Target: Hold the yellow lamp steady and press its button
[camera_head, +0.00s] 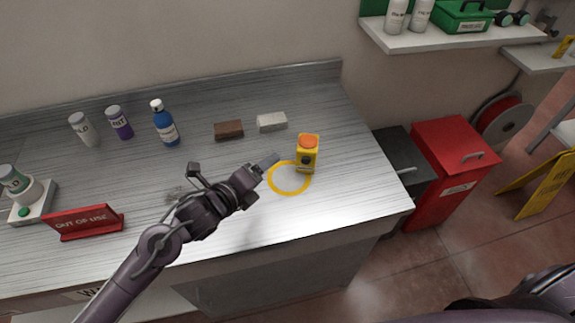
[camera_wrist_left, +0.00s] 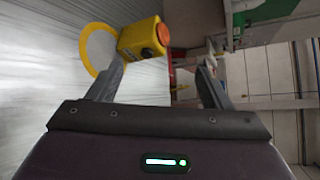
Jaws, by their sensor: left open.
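The yellow lamp (camera_head: 307,156) with an orange top stands upright on the metal counter at the upper right edge of a yellow ring marking (camera_head: 289,179). A dark round button (camera_head: 305,160) shows on its front face. My left gripper (camera_head: 271,161) is just left of the lamp, low over the counter. In the left wrist view the lamp (camera_wrist_left: 142,38) is beyond the fingertips, close to the left finger, and the fingers (camera_wrist_left: 160,75) are spread with nothing between them. I cannot tell whether a finger touches the lamp. My right gripper is not in view.
A brown block (camera_head: 229,131) and a grey block (camera_head: 271,122) lie behind the lamp. Several bottles, including a blue one (camera_head: 165,124), stand at the back left. A red "out of use" sign (camera_head: 84,222) is at left. The counter (camera_head: 345,195) right of the ring is clear.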

